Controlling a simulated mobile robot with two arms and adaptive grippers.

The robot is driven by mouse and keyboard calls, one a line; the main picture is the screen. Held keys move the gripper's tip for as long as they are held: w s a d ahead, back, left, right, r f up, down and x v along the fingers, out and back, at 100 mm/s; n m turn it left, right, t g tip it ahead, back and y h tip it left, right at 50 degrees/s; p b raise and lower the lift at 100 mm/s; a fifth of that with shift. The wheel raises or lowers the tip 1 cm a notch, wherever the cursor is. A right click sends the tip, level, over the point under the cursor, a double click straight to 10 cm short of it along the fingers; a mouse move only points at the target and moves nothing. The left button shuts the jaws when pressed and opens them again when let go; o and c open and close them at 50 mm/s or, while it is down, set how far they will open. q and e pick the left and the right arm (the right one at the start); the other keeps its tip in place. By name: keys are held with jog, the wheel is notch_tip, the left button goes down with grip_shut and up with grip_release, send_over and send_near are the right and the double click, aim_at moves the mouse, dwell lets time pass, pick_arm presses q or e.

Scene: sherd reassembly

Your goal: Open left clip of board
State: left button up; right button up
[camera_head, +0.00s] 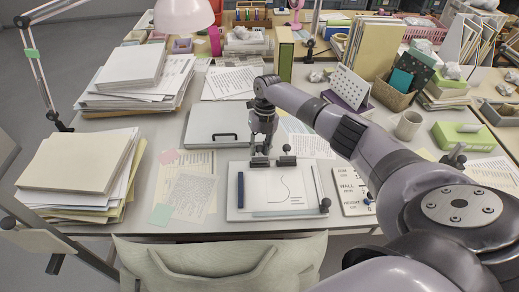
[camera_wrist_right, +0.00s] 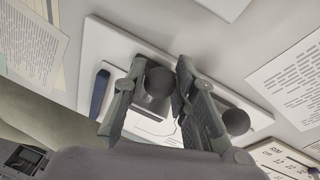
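The white board (camera_head: 235,213) lies flat on the desk with a drawing sheet (camera_head: 285,188) showing a curved line. It also shows in the right wrist view (camera_wrist_right: 101,36). Two dark round-knobbed clips sit at its far edge. My right gripper (camera_head: 260,157) is over the left clip. In the right wrist view its fingers (camera_wrist_right: 158,104) are apart, with the left clip's knob (camera_wrist_right: 159,81) between them. The right finger is close to the knob; I cannot tell whether it touches. The right clip (camera_wrist_right: 236,121) is outside the right finger. My left gripper is not in view.
A dark blue bar (camera_head: 241,190) lies on the board's left side. A grey case (camera_head: 213,126) is behind it, and printed sheets (camera_head: 190,190) lie to the left. A wall-height card (camera_head: 352,188) and a mug (camera_head: 408,125) are to the right. A chair (camera_head: 220,262) stands in front.

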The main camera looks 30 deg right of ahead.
jog(key=o, duration=0.4)
jog(key=shift+c, duration=0.2)
jog(key=shift+r, duration=0.15)
jog(key=v, duration=1.1)
jog(key=shift+r, duration=0.3)
jog(key=shift+w+d+r, duration=0.1)
